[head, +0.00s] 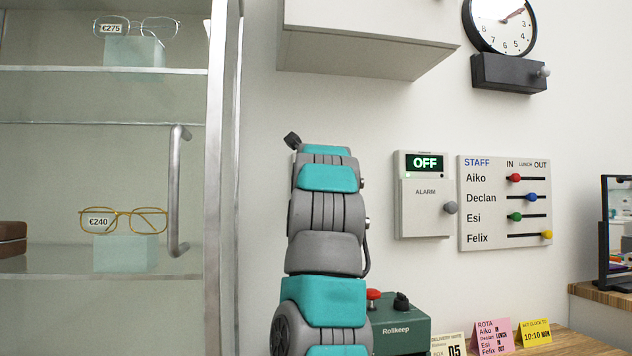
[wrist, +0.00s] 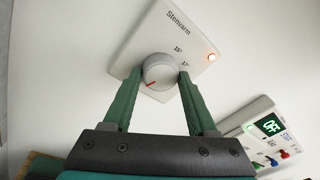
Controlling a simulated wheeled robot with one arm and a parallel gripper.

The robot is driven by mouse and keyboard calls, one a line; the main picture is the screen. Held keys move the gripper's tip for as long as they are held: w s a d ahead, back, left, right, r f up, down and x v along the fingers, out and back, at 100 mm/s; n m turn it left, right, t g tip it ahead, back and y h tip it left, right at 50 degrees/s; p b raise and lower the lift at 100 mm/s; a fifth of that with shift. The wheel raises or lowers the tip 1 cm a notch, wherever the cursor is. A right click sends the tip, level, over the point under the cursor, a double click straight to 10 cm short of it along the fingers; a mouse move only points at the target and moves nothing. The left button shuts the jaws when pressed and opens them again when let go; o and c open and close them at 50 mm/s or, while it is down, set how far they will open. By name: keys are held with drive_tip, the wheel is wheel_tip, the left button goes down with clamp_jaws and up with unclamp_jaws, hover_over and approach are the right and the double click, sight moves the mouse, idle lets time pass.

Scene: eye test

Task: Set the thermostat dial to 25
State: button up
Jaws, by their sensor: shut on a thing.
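The thermostat (wrist: 143,42) is a pale plate marked "Stenvarm" on the wall in the wrist view, seen tilted. Its round grey dial (wrist: 160,68) has a red pointer mark towards the lower left of the picture. A small red-orange light glows at the plate's right corner. My gripper (wrist: 159,73) has its two green fingers on either side of the dial, shut on it. In the head view the thermostat and my gripper are not seen; my arm stands in front.
An alarm box (head: 425,215) reading "OFF" and a staff board (head: 505,202) with coloured sliders hang right of my arm. A green Rollkeep box (head: 402,328) and small cards stand on the counter below. A glass cabinet (head: 215,180) is at left, a wall cupboard (head: 365,30) above.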

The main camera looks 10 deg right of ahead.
drive_tip(key=o, duration=1.4)
drive_tip(key=shift+c, duration=0.2)
drive_tip(key=shift+s, duration=0.1)
drive_tip(key=s+a+b, duration=0.1)
drive_tip(key=s, duration=0.6)
drive_tip(key=shift+s+r+b, duration=0.2)
drive_tip(key=shift+s+b, duration=0.05)
drive_tip(key=shift+b, duration=0.1)
